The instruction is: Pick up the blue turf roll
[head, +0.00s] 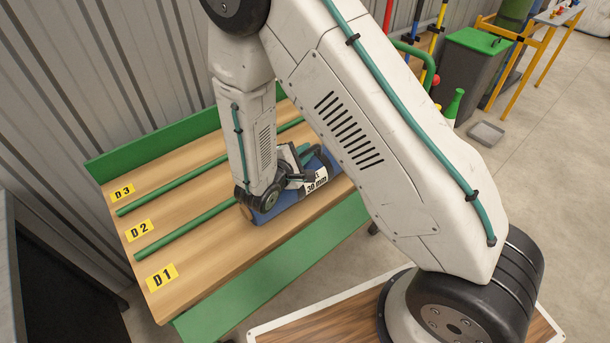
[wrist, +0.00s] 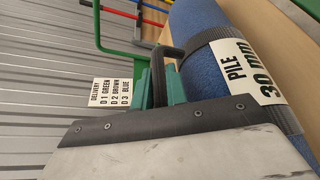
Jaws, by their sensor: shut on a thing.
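The blue turf roll (head: 290,206) lies lengthwise along the wooden table, below my forearm. It has a black strap and a white label reading "30 mm". In the wrist view the roll (wrist: 205,62) fills the right side, its label reading "PILE 30 mm". My gripper (wrist: 163,82), with green fingers, is shut on the black handle at the roll's strap. In the head view my gripper (head: 296,180) is partly hidden by my wrist. My arm covers the roll's far part. I cannot tell whether the roll rests on the table or hangs just above it.
The table (head: 200,245) has green dividers and yellow labels D1 (head: 162,277), D2 (head: 139,231) and D3 (head: 122,192). Its left part is bare. A delivery sign (wrist: 111,92) lists D1 green, D2 brown, D3 blue. A corrugated wall (head: 80,70) stands behind.

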